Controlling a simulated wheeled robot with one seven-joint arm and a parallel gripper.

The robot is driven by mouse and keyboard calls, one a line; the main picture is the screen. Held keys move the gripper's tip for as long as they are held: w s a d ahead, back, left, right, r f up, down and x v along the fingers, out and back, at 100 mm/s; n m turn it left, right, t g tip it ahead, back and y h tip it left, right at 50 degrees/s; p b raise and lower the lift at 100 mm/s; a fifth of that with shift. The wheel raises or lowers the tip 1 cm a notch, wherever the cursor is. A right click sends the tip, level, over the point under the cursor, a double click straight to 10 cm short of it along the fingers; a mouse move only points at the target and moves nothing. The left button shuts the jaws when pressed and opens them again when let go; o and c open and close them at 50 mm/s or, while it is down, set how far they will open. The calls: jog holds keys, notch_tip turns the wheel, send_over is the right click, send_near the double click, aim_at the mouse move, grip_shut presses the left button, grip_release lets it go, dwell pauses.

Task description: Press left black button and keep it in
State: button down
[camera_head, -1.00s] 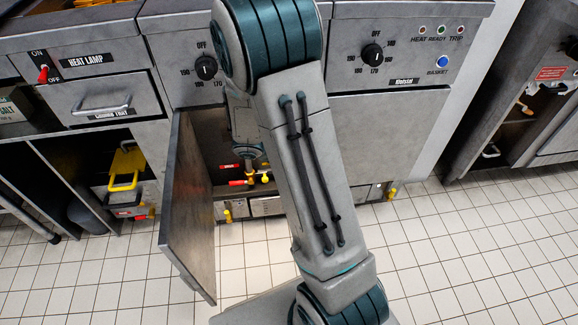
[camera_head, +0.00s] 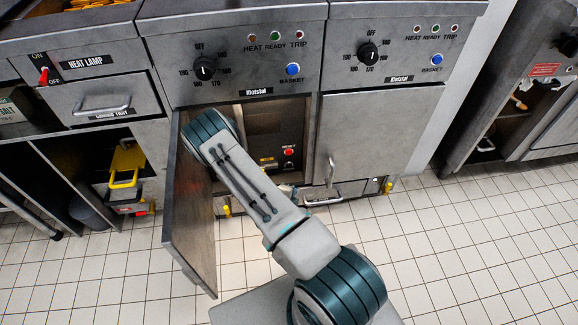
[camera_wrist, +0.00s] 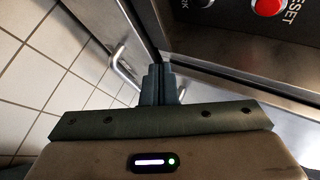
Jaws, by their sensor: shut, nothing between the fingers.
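My gripper (camera_wrist: 157,75) shows shut and empty in the wrist view. Its fingertips are close to a metal edge below a dark control panel (camera_wrist: 235,22), apart from the buttons. The panel carries a red button (camera_wrist: 268,5) marked RESET and, left of it, part of a round button (camera_wrist: 206,2) with a pale rim, cut off by the top edge. I cannot tell whether this is the left black button. In the head view the red button (camera_head: 289,152) shows inside the open cabinet under the left fryer. My arm hides part of the cabinet; the fingers are not clear there.
The open cabinet door (camera_head: 190,215) stands left of my arm. A closed door (camera_head: 375,140) with a vertical handle is on the right. A metal handle (camera_wrist: 122,68) is left of the fingers in the wrist view. The tiled floor (camera_head: 470,250) is clear at right.

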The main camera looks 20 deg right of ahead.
aim_at(289, 165)
jog(key=shift+f, duration=0.15)
jog(key=shift+w+d+b, duration=0.4)
jog(key=shift+w+b, duration=0.1)
jog(key=shift+w, duration=0.9)
jog(key=shift+w+d+b, duration=0.4)
jog(key=shift+w+b, duration=0.1)
jog(key=shift+w, duration=0.9)
jog(key=shift+w+d+b, duration=0.4)
jog(key=shift+w+b, duration=0.1)
jog(key=shift+w, duration=0.9)
jog(key=shift+w, duration=0.2)
jog(key=shift+w+d, duration=0.15)
jog(key=shift+w, duration=0.05)
jog(key=shift+w+d, duration=0.1)
jog(key=shift+w, duration=0.35)
jog(key=shift+s, duration=0.15)
dwell(0.8)
jog(key=shift+s+a+p, duration=0.25)
jog(key=shift+s+p, duration=0.05)
jog(key=shift+s, duration=0.4)
